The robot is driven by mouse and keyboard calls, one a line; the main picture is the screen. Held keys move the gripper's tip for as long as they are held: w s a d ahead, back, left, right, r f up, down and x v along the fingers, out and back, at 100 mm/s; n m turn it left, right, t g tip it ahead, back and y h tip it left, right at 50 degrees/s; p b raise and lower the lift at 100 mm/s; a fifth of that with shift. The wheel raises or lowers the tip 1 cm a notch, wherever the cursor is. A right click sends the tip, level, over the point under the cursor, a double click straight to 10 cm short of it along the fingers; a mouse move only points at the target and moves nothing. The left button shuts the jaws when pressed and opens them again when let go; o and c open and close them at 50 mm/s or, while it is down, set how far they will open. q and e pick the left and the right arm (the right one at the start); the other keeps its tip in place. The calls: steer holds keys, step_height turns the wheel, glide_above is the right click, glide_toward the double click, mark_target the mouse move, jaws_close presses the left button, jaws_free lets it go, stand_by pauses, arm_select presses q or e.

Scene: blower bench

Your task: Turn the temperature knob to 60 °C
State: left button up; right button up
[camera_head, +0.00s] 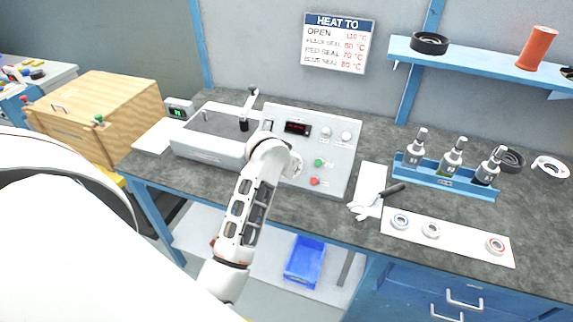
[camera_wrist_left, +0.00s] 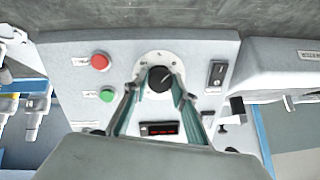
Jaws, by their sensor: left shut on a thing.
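The temperature knob (camera_wrist_left: 160,79) is black with a white pointer mark and sits on a round white dial (camera_wrist_left: 143,68) on the grey control panel (camera_wrist_left: 210,48). The dial's numbers are too small to read. In the left wrist view my left gripper (camera_wrist_left: 156,92) has its fingers on either side of the knob, shut on it. The mark points up and right there. In the head view my left arm covers this knob; the panel (camera_head: 345,160) shows beside it. The red display (camera_head: 297,128) is lit, its digits unclear. My right gripper is not in view.
Near the knob are a red button (camera_wrist_left: 100,62), a green button (camera_wrist_left: 107,95) and a black switch (camera_wrist_left: 217,74). A "HEAT TO" sign (camera_head: 338,42) hangs behind. A bottle rack (camera_head: 445,181) and a white mat with rings (camera_head: 465,248) stand right, a wooden box (camera_head: 95,115) left.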

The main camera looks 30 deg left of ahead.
arm_select(q)
steer(key=o, duration=1.1)
